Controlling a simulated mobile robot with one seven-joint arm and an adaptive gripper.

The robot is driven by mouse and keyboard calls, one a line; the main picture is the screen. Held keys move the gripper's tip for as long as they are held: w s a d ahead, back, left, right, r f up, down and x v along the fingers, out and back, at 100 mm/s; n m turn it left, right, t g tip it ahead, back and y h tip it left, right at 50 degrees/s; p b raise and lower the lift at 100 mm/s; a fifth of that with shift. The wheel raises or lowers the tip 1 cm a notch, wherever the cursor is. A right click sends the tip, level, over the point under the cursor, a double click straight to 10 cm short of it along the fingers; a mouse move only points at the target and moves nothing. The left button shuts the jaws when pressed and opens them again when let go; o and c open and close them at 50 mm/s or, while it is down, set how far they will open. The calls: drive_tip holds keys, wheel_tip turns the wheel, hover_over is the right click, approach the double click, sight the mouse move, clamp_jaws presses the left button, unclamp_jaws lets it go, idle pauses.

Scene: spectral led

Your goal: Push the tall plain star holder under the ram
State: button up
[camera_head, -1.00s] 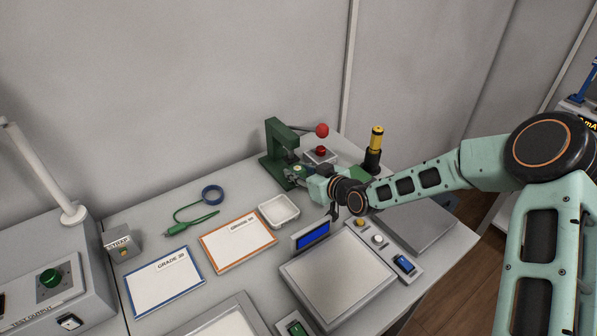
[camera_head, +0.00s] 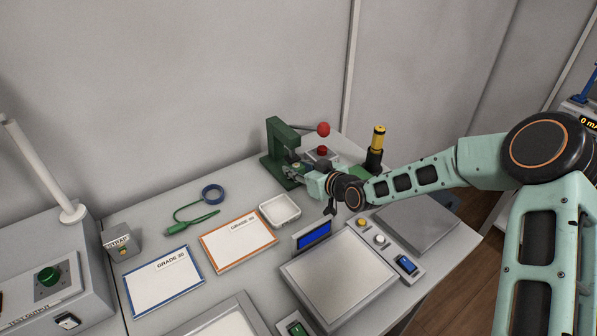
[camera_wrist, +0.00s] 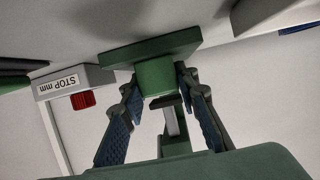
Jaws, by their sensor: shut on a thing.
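The green press (camera_head: 279,150) stands at the back of the bench, with a red-knobbed lever (camera_head: 322,129). In the wrist view its grey ram (camera_wrist: 171,121) shows between the fingers. My gripper (camera_head: 312,180) reaches into the press from the front right; its tips are hidden in the head view. In the wrist view my gripper (camera_wrist: 158,80) has its fingertips on both sides of a green block (camera_wrist: 156,77), close to a flat green plate (camera_wrist: 150,48). I cannot tell whether this block is the star holder or part of the press. No other holder is clearly visible.
A grey box with a red button (camera_head: 321,151), also in the wrist view (camera_wrist: 73,84), stands beside the press. A black and yellow cylinder (camera_head: 377,143) stands right of it. A white tray (camera_head: 280,210) and a blue display (camera_head: 314,234) lie in front.

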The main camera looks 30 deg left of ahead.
drive_tip(key=shift+w+a+b, duration=0.4)
drive_tip(key=shift+a+b, duration=0.2)
drive_tip(key=shift+a, duration=0.25)
drive_tip(key=o, duration=1.2)
drive_tip(key=shift+o, duration=0.2)
